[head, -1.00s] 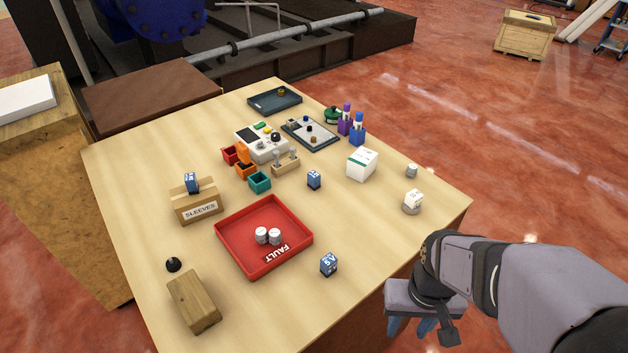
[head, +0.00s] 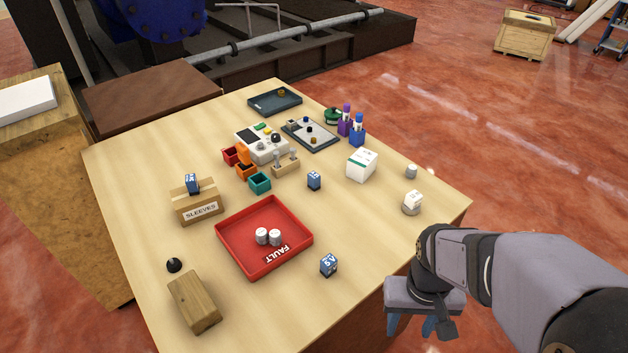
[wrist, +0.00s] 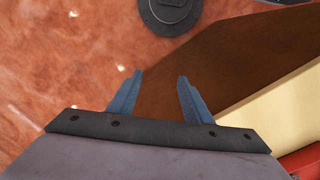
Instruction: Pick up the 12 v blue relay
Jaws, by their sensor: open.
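Three small blue relays with white markings are in the head view. One (head: 314,181) stands on the table right of the teal bin. One (head: 328,265) stands near the front edge, right of the red tray, with a mark that looks like 5 V. One (head: 192,183) rests on top of the SLEEVES box. The markings are too small to tell which is 12 V. My gripper (head: 424,325) hangs off the table's front right edge, apart from all relays. In the wrist view its blue fingers (wrist: 160,85) are open and empty.
A red FAULT tray (head: 232,254) holds two white cylinders. The SLEEVES box (head: 199,211), wooden block (head: 194,301), black knob (head: 173,265), white box (head: 362,165) and white cylinders (head: 412,203) stand on the table (head: 370,230). Clear tabletop lies right of the tray.

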